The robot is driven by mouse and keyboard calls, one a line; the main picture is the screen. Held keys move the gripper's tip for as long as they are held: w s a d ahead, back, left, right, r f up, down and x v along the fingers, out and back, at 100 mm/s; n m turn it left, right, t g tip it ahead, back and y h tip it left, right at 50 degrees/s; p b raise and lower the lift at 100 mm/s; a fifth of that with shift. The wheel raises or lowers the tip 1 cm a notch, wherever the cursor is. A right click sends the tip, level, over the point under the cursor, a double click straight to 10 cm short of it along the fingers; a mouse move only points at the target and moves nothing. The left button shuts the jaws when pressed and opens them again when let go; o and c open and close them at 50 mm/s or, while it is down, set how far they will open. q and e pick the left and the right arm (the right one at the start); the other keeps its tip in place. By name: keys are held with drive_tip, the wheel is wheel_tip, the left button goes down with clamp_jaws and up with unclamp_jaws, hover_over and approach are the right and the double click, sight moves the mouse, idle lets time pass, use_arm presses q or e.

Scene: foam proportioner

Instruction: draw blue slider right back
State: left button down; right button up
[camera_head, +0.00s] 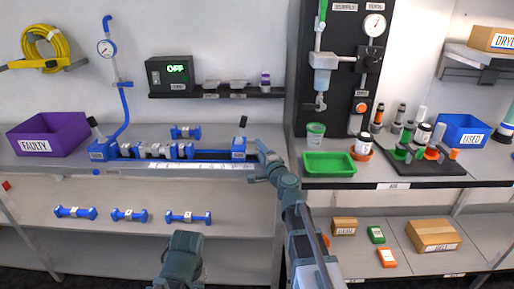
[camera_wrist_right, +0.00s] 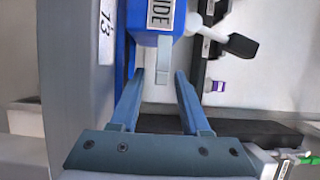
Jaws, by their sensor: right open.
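The right blue slider (camera_head: 239,147) is a blue block at the right end of the blue rail fixture on the bench. It has a white label and a black-tipped lever (camera_head: 243,121). In the right wrist view the block (camera_wrist_right: 150,22) is at the top, its label partly cut off. A pale blue tab (camera_wrist_right: 162,62) sticks out of it towards me. My right gripper (camera_head: 258,163) is just right of the slider. In the wrist view my right gripper (camera_wrist_right: 158,75) is open, with the tab's end between its fingertips and no clear contact. My left gripper is not visible.
Grey clamped parts (camera_head: 155,150) and another blue block (camera_head: 103,150) are on the fixture's left. A white scale strip (camera_head: 200,166) runs along its front. A purple bin (camera_head: 48,135) stands far left, a green tray (camera_head: 329,164) to the right.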

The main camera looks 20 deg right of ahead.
drive_tip(key=shift+w+a, duration=0.15)
drive_tip(key=shift+w, duration=1.05)
clamp_jaws()
drive_tip(key=shift+s, duration=0.1)
idle(0.4)
